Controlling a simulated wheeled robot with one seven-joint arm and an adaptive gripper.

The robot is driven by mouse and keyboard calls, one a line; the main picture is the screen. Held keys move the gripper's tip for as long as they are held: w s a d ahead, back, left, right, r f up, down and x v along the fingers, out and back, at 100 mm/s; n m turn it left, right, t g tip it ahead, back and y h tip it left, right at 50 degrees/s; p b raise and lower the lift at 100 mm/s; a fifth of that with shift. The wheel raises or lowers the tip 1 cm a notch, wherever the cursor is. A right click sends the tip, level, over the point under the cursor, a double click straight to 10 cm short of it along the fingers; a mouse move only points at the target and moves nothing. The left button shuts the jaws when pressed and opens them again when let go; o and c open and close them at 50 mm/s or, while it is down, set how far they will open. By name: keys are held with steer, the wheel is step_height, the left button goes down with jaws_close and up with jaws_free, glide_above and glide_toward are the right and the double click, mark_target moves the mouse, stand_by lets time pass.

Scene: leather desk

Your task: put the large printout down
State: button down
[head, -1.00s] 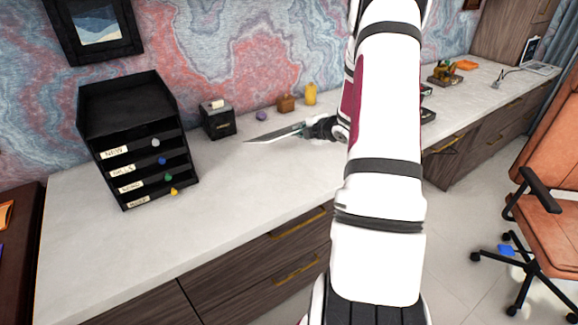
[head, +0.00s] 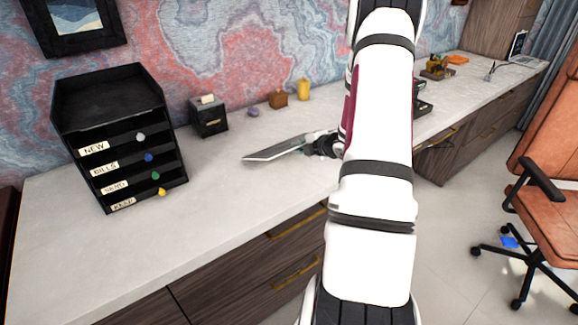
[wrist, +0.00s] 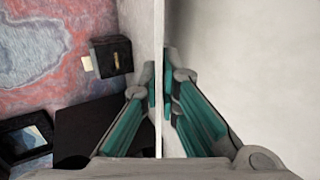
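My gripper (head: 318,146) is shut on the printout (head: 273,153), a thin pale sheet that sticks out to the left above the desk. The sheet is tilted, and I cannot tell whether its edge touches the desk top. In the wrist view the printout (wrist: 159,75) shows edge-on between the teal fingers of my gripper (wrist: 162,100). My arm hides part of the desk behind it in the head view.
The pale desk (head: 230,185) has clear room in front and left of the sheet. A black letter tray (head: 120,140) with labelled slots and coloured knobs stands at left. A small black box (head: 209,117), purple item (head: 253,110) and yellow bottle (head: 303,90) stand along the wall. An orange chair (head: 550,170) is at right.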

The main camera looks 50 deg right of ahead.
steer(key=shift+f, duration=0.45)
steer(key=c, duration=2)
jaws_free()
steer(key=shift+o, duration=0.2)
steer(key=p+v, duration=0.4)
steer(key=v, duration=0.4)
